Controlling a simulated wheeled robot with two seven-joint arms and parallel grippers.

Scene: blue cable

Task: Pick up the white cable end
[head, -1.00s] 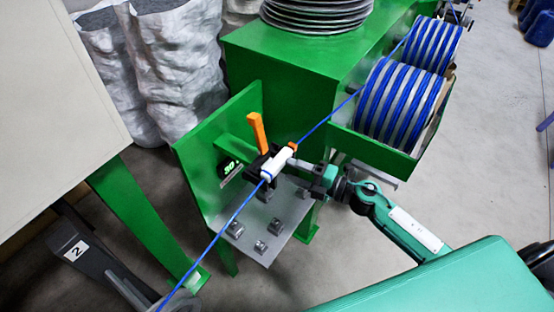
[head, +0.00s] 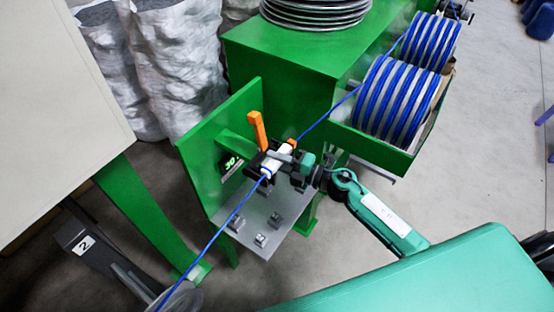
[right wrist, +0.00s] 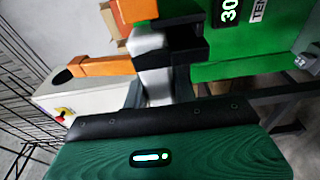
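The white cable end (head: 270,166) is a short white sleeve on the blue cable (head: 230,218). It lies in a black clamp (head: 256,162) with an upright orange lever (head: 257,130) at the green stand. My right gripper (head: 287,159) is at the white piece, with a grey finger against or over its right side. In the right wrist view, the white piece (right wrist: 148,42) shows beyond my gripper, beside orange and black clamp parts. The finger gap is hidden, so I cannot tell whether it is closed on the piece. My left gripper is out of view.
A grey plate (head: 262,222) with several small metal blocks sits below the clamp. Striped cable spools (head: 398,98) stand at right in a green tray (head: 372,148). A green panel (head: 205,165) rises left of the clamp. Grey floor is clear at centre bottom.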

